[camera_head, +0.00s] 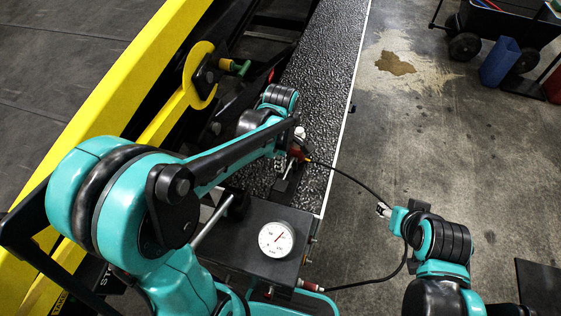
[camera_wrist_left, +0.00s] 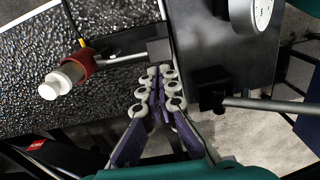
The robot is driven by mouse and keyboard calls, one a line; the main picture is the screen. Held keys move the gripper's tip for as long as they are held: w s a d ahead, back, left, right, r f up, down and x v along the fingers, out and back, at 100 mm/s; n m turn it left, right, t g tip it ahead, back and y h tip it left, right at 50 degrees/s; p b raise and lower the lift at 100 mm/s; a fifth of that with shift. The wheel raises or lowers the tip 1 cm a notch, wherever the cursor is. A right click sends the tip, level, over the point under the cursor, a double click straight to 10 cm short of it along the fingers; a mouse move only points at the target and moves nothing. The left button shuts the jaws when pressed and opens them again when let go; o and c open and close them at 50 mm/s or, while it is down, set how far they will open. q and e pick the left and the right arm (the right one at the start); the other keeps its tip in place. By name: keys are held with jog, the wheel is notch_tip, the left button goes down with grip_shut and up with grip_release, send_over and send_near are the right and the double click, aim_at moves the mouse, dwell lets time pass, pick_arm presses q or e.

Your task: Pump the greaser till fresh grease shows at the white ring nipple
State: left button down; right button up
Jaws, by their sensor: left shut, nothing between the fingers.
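The greaser is a black box (camera_head: 248,228) with a white dial gauge (camera_head: 277,240); part of the gauge (camera_wrist_left: 263,10) shows in the left wrist view. A silver rod (camera_head: 211,219) rises from the box's left side. A red coupling (camera_wrist_left: 86,62) with a white round end (camera_wrist_left: 60,80) sits left of my left gripper (camera_wrist_left: 160,88), over the black textured surface. The left fingers are shut, empty and apart from the coupling. No grease can be made out at the white end. My right gripper (camera_head: 384,209) is beside the hose; its finger state is unclear.
A black hose (camera_head: 346,172) runs from the red coupling past my right gripper to the box's lower right. The textured belt (camera_head: 320,60) lies beside a yellow rail (camera_head: 120,90). A brown stain (camera_head: 395,63) marks the floor. A blue bin (camera_head: 500,62) and a cart stand upper right.

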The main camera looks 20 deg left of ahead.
aim_at(278, 190)
pick_arm(q)
notch_tip(278, 190, down, 9)
jog(key=b, duration=0.2)
jog(key=shift+f+b, duration=0.15)
jog(key=shift+b, duration=0.2)
jog(key=f+t+b, duration=0.1)
jog(key=f+b, duration=0.1)
jog(key=s+f+t+b, duration=0.1)
jog(key=f+t+b, duration=0.1)
jog(key=f, duration=0.1)
jog(key=shift+s+a, duration=0.1)
jog(key=shift+s, duration=0.05)
jog(key=shift+f+b, duration=0.4)
jog(key=shift+b, duration=0.15)
jog(key=shift+r, duration=0.1)
